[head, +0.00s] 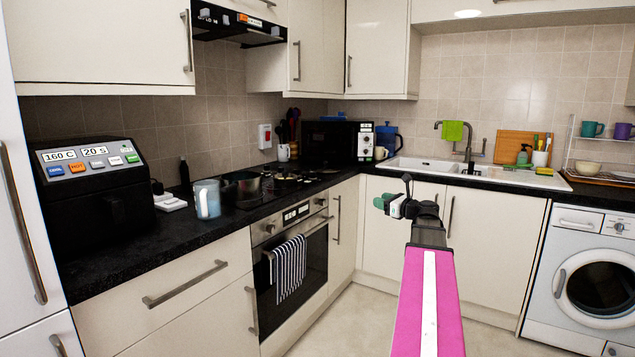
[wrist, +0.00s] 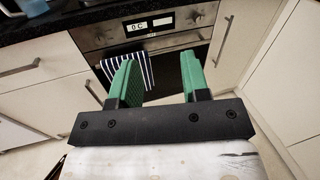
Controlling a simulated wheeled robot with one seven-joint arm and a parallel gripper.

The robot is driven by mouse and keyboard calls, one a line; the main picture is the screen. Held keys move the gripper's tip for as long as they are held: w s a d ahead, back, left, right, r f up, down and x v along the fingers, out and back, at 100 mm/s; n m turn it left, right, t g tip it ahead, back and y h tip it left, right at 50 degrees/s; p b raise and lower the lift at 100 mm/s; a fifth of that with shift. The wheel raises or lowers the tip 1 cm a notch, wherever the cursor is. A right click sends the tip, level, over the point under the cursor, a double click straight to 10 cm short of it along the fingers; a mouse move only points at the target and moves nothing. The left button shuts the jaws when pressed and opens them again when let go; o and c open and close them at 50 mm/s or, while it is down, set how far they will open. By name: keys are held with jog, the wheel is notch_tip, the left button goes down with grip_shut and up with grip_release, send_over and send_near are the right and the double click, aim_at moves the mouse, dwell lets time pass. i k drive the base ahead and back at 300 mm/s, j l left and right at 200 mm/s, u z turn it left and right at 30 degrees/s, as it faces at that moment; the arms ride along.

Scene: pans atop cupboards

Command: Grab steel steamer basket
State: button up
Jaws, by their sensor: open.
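My gripper (head: 383,203) is held out in front of the lower cupboards in the head view, its green fingertips pointing left. In the wrist view my gripper (wrist: 157,75) is open, with its two green fingers apart and nothing between them. A pot-like vessel (head: 243,187) stands on the black hob at left centre in the head view, well left of and beyond my gripper. It is small and dark here, so I cannot tell whether it is the steel steamer basket. I see no clear steamer basket elsewhere.
A light-blue jug (head: 207,199) stands beside the vessel on the black worktop. A black air fryer (head: 90,190) is farther left. The oven (head: 290,265) has a striped towel (wrist: 128,72) on its handle. A washing machine (head: 585,280) is at right. The floor between is clear.

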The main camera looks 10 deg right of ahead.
aim_at(285, 178)
jog(key=i+l+z, duration=0.15)
jog(key=i+l, duration=0.15)
jog(key=i, duration=0.2)
jog(key=i+l+z, duration=0.15)
jog(key=i, duration=0.4)
